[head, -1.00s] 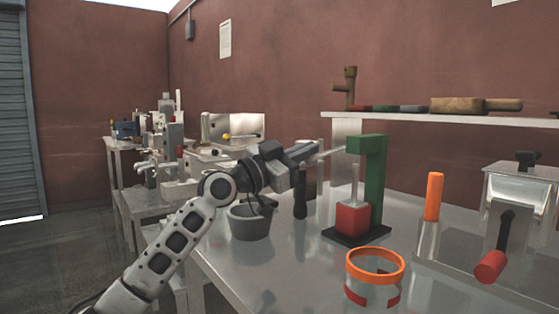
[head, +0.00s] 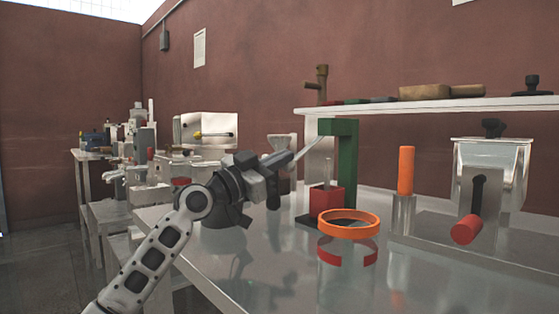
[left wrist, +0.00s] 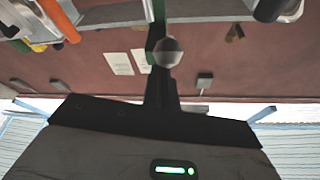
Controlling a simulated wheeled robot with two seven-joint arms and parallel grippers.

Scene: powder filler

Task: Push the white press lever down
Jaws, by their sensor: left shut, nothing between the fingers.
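The press has a green upright frame (head: 347,170), a red block (head: 326,200) and a dark base, and stands on the metal table. Its thin white lever (head: 308,147) slopes down and left from the top of the frame. My left gripper (head: 288,160) is shut and empty, with its tips at the lever's lower left end. I cannot tell in the head view whether they touch. In the left wrist view a grey ball (left wrist: 168,52) shows at the shut fingers, with a strip of green frame (left wrist: 155,35) behind it. My right gripper is not in view.
A clear container with an orange rim (head: 349,224) stands in front of the press and partly covers its base. An orange-topped cylinder (head: 406,170) and a metal machine with a red handle (head: 467,229) stand to the right. A shelf (head: 430,107) runs behind.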

